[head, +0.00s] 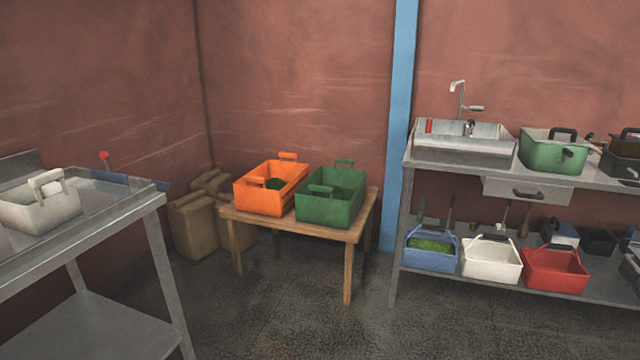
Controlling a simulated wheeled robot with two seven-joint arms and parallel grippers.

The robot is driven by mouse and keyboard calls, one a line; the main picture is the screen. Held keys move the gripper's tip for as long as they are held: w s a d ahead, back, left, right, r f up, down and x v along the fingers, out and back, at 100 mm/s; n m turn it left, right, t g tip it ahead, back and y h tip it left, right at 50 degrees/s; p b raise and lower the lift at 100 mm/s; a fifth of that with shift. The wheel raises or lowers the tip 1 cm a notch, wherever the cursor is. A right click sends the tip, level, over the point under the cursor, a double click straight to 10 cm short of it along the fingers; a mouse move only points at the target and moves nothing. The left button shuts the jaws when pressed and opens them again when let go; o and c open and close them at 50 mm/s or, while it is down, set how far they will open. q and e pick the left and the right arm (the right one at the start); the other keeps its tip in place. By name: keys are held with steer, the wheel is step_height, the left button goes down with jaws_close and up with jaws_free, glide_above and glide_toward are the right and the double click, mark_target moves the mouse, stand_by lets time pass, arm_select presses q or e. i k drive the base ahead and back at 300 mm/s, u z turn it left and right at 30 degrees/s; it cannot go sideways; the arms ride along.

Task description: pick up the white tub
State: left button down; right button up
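Two whitish tubs show in the head view, and I cannot tell which one the task means. One pale grey-white tub (38,214) with a raised handle sits on the metal table at the far left, partly cut by the picture's left edge. Another white tub (490,261) with a dark handle sits on the lower shelf at the right, between a blue tub (431,252) and a red tub (555,272). Neither of my grippers is in view, and nothing touches either white tub.
A wooden table (355,237) holds an orange tub (262,199) and a green tub (330,208). Brown sacks (195,226) stand behind it. A metal bench (405,158) with a sink (460,147) is at the right. The floor (290,315) in the middle is clear.

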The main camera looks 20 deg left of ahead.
mark_target(39, 205)
steer(key=u, duration=1.15)
steer(key=i, duration=1.2)
steer(key=u, duration=1.25)
